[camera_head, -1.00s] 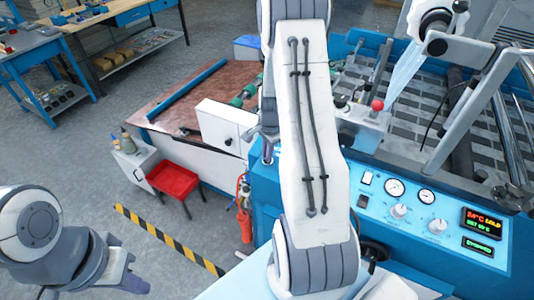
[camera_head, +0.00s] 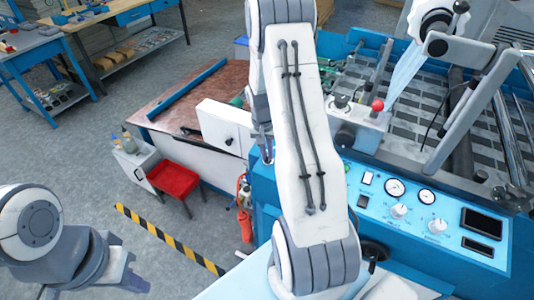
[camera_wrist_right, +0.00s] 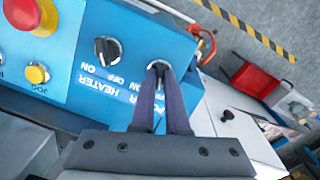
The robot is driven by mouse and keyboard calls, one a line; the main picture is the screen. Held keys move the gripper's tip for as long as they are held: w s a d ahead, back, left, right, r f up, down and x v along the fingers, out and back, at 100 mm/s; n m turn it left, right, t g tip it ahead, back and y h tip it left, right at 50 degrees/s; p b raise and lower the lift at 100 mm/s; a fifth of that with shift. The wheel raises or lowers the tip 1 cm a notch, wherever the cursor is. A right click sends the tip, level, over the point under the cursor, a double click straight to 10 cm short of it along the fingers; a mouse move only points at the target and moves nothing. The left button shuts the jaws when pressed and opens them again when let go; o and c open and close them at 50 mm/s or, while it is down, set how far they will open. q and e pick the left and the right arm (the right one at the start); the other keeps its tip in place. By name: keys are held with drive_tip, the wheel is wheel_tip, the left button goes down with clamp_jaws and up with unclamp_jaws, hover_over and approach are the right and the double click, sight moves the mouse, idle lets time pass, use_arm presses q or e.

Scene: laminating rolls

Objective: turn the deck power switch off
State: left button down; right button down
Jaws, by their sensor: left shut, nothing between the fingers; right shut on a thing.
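In the right wrist view the power switch (camera_wrist_right: 159,66) is a dark round knob with a pale rim on the blue panel, its label partly covered by my fingers. My right gripper (camera_wrist_right: 161,78) is shut on this knob. In the head view my right gripper (camera_head: 265,154) is at the left end of the blue machine (camera_head: 262,205), and the switch itself is hidden there. The deck's display (camera_head: 482,223) and the smaller one below it (camera_head: 478,246) are dark. My left gripper (camera_head: 138,284) is shut and empty at the lower left, over the floor.
Beside the power switch are the heater knob (camera_wrist_right: 107,51), a yellow jog button (camera_wrist_right: 37,74) and a red button (camera_wrist_right: 22,12). Open floor lies at the lower left.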

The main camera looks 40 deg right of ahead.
drive_tip(key=shift+s+a+f+n, duration=0.1)
drive_tip(key=shift+n, duration=0.45)
drive_tip(key=shift+s+f+n, duration=0.1)
drive_tip(key=shift+n, duration=0.45)
drive_tip(key=shift+g, duration=0.3)
drive_tip(key=c, duration=0.9)
unclamp_jaws()
drive_tip(key=shift+w, duration=0.1)
drive_tip(key=shift+w+r, duration=0.1)
drive_tip(key=shift+r, duration=0.15)
drive_tip(key=r, duration=0.3)
drive_tip(key=r+b, duration=0.1)
drive_tip(key=r, duration=0.3)
drive_tip(key=r+b, duration=0.1)
drive_tip(key=r, duration=0.2)
drive_tip(key=shift+w+a+r, duration=0.15)
drive_tip(key=shift+w+a, duration=0.1)
drive_tip(key=shift+a, duration=0.15)
